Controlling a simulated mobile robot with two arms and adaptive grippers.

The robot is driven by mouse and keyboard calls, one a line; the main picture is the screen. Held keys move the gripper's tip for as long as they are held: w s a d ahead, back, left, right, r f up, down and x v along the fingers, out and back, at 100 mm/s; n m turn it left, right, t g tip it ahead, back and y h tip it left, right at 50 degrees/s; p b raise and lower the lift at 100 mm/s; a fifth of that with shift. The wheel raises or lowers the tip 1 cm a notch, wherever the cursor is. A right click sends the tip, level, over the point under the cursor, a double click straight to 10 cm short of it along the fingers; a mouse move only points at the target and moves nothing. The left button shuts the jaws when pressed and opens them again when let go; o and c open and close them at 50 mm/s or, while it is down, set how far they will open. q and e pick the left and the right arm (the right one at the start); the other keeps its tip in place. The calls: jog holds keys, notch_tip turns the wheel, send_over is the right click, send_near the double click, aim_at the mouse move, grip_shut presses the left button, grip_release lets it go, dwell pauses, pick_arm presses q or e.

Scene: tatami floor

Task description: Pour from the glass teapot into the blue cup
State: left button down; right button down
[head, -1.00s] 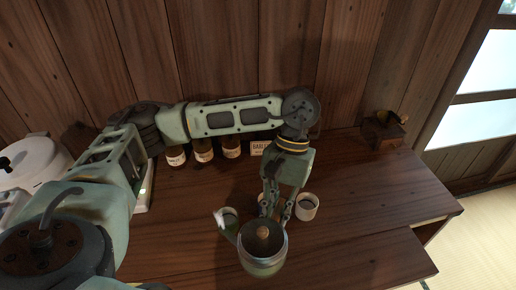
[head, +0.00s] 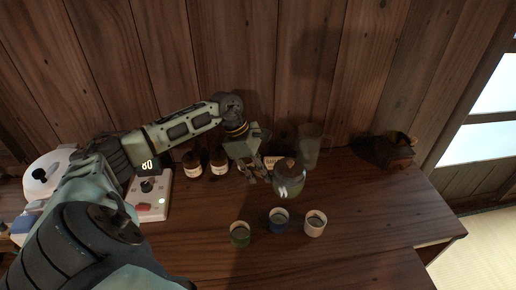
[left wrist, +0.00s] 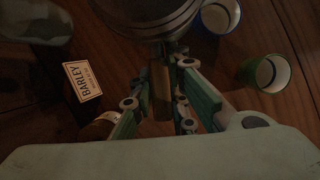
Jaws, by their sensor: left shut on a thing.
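My left gripper (head: 262,172) is shut on the handle of the glass teapot (head: 290,180), which it holds behind the row of cups, toward the wall. In the left wrist view the fingers (left wrist: 162,92) close around the brown handle, and the teapot (left wrist: 150,15) is cut off at the top edge. The blue cup (head: 279,222) stands upright between a green cup (head: 240,234) and a white cup (head: 314,225). The blue cup (left wrist: 220,16) also shows in the left wrist view. How far the teapot tilts is hard to tell. My right gripper is out of view.
Bottles (head: 193,164) and a barley label (left wrist: 83,82) stand near the wall. A clear glass vessel (head: 310,148) is behind the teapot. A control box (head: 150,195) is at left, a dark wooden object (head: 390,150) at right. The table right of the cups is clear.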

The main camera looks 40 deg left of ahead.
pick_arm(q)
jog(key=shift+w+a, duration=0.1)
jog(key=shift+a, duration=0.35)
jog(key=shift+d+f+b, duration=0.1)
jog(key=shift+f+b, duration=0.2)
jog(key=shift+f, duration=0.3)
jog(key=shift+f+b, duration=0.65)
jog(key=shift+f, duration=0.75)
jog(key=shift+r+p, duration=0.25)
jog(key=shift+p, duration=0.1)
jog(key=shift+r+t+y+p, duration=0.6)
jog(key=shift+r+t+p, duration=0.2)
jog(key=shift+t, duration=0.2)
jog(key=shift+r+t+y+p, duration=0.4)
jog(key=shift+r+t+p, duration=0.45)
jog(key=shift+p, duration=0.35)
jog(key=shift+f+m, duration=0.1)
jog(key=shift+m, duration=0.2)
